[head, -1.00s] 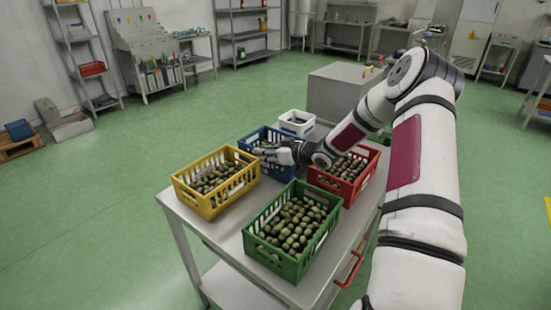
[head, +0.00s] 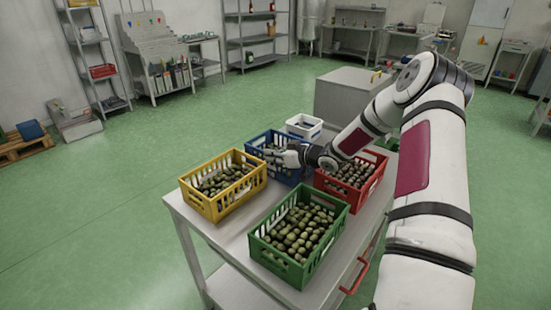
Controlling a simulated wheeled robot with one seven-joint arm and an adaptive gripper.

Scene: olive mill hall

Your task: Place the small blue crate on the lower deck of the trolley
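A blue crate (head: 254,144) stands at the back of the trolley's top deck, between a yellow and a red crate, partly hidden by my gripper. My gripper (head: 272,155) is at the front right part of this crate, with its fingers over or at the rim; I cannot tell whether they touch it or how far apart they are. The trolley's lower deck (head: 236,291) shows in part at the bottom, and its visible part is bare. Another blue crate-like object (head: 31,130) sits on a wooden pallet at the far left.
The yellow crate (head: 190,192), green crate (head: 278,262) and red crate (head: 349,196) on top hold olives. A white crate (head: 304,125) stands behind the blue one. A grey block (head: 345,93) is beyond the trolley. A red handle (head: 356,276) is at its right. Green floor at left is clear.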

